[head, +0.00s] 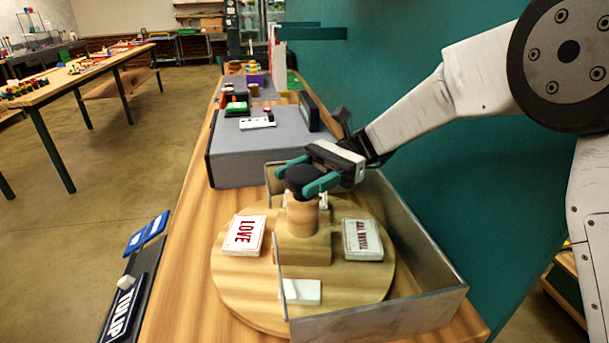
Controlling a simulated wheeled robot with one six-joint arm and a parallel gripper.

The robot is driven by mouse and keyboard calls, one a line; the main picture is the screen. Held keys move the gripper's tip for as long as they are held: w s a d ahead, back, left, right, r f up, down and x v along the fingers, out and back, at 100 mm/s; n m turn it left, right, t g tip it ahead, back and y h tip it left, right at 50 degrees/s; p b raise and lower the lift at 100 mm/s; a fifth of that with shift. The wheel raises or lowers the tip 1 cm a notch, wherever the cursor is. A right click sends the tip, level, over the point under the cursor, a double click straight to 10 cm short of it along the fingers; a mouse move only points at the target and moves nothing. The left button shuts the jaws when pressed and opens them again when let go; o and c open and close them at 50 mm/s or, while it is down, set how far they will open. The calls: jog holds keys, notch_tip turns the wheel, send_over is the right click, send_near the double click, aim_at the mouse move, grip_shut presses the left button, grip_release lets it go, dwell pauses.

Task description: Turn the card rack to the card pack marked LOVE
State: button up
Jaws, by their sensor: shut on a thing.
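The card rack is a round wooden turntable (250,298) with a central post (301,216) topped by a black knob (298,180). My gripper (305,185), with teal fingers, is shut on the black knob from above. The white card pack marked LOVE (243,236) in red lies on the left side of the turntable. Another pack with dark red lettering (362,240) lies on the right side; I cannot read it surely. A white pack (301,291) sits at the front, partly behind a metal wall. Another pack behind the post is mostly hidden.
A low metal wall (380,322) encloses the right part of the turntable, with one side running across it. A grey box (262,150) stands behind. A teal wall (420,170) is close on the right.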

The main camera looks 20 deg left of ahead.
jog(key=o, duration=1.4)
jog(key=shift+a, duration=0.1)
jog(key=shift+r, duration=0.25)
jog(key=r, duration=0.3)
jog(key=shift+s+d+r, duration=0.2)
jog(key=shift+s, duration=0.05)
jog(key=s+d, duration=0.2)
jog(key=s, duration=0.2)
jog(key=s+d, duration=0.3)
jog(key=s, duration=0.1)
jog(key=s+d+r, duration=0.1)
jog(key=s+d, duration=0.2)
jog(key=s, duration=0.1)
jog(key=shift+s+d+r, duration=0.1)
jog(key=shift+s+d, duration=0.15)
jog(key=shift+s, duration=0.15)
jog(key=shift+c, duration=0.4)
